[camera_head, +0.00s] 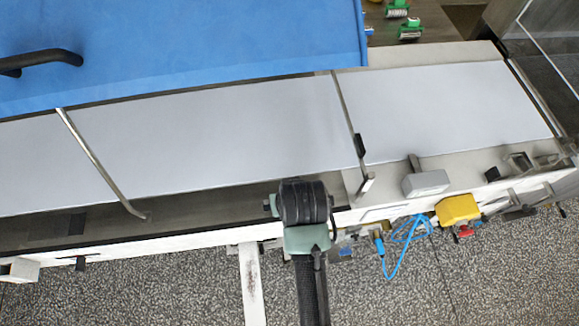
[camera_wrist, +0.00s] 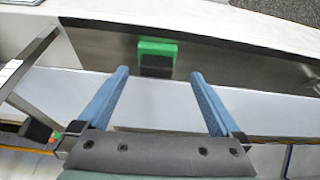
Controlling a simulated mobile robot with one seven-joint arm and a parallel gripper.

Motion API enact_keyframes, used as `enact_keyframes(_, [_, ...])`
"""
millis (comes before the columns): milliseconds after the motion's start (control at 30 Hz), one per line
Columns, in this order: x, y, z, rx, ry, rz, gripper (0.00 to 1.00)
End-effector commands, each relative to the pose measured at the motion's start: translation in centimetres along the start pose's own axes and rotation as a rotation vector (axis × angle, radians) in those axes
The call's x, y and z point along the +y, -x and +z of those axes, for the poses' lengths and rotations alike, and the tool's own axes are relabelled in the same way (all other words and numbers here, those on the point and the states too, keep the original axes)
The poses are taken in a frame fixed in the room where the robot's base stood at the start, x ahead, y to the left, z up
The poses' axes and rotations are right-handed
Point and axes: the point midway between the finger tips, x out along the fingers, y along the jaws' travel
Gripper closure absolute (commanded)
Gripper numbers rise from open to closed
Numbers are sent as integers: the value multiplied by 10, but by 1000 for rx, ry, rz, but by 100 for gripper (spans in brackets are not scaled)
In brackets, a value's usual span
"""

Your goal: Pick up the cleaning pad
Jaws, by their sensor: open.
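The cleaning pad (camera_wrist: 157,48) appears in the wrist view as a small block, bright green on its upper part and dark below. It is on the dark metal strip between the pale ledge and the white belt. My gripper (camera_wrist: 160,76) is open and empty, its two blue fingers spread wide. In this view the pad lies beyond the fingertips, roughly centred on the gap between them, and no finger touches it. I cannot pick out the pad in the head view, where my dark arm reaches over the machine's near edge and the fingers are hidden.
The white belt (camera_head: 230,125) runs across the machine, with thin metal bars over it. A blue cover (camera_head: 200,45) with a black handle overhangs the back. A yellow box (camera_head: 458,209), a grey box (camera_head: 426,182) and blue cable (camera_head: 392,262) are at the near right edge.

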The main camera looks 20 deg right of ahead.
Motion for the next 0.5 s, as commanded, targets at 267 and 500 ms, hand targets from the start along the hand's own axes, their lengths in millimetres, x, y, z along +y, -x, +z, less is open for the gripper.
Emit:
enact_keyframes(267, [3, -17, -3, -1, -1, 0, 0])
enact_keyframes(500, [5, -46, -4, 0, 0, 0, 0])
